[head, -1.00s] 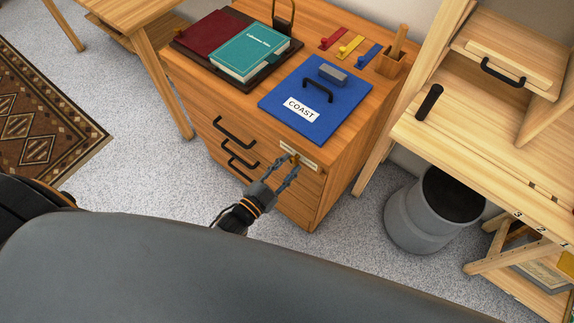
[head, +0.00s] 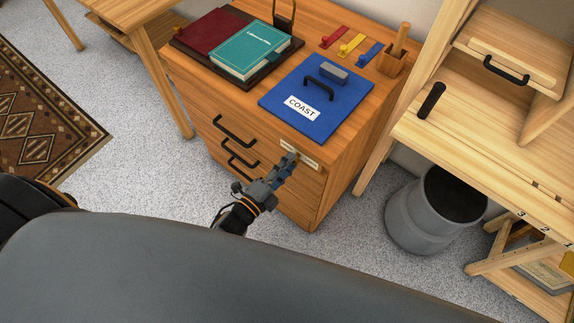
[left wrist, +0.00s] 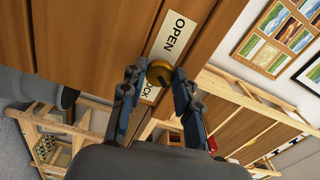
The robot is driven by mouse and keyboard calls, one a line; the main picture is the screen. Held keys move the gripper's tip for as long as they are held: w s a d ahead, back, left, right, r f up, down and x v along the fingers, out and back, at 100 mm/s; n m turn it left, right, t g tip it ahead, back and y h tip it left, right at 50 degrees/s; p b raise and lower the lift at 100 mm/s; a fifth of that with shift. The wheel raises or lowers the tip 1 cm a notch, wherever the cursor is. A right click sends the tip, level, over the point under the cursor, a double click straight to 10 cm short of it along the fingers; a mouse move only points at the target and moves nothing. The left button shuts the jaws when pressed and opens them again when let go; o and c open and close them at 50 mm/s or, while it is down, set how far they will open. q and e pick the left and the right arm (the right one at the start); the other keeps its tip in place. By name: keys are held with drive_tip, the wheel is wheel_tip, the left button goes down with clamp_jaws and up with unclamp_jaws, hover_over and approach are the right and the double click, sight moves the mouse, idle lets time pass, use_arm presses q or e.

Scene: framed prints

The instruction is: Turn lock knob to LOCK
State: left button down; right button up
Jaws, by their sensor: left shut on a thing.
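The lock knob (left wrist: 160,72) is a round brass knob on the label plate (left wrist: 178,30) of the wooden cabinet. My right gripper is not in view.
Black handles (head: 234,131) stick out of the cabinet front left of the gripper. On the cabinet top lie a blue COAST board (head: 290,90) and a teal book (head: 250,45). A grey bin (head: 420,215) stands to the right.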

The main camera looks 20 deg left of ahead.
use_arm(q)
drive_tip(key=shift+m, duration=0.6)
drive_tip(key=c, duration=1)
unclamp_jaws()
drive_tip(key=v, duration=1.2)
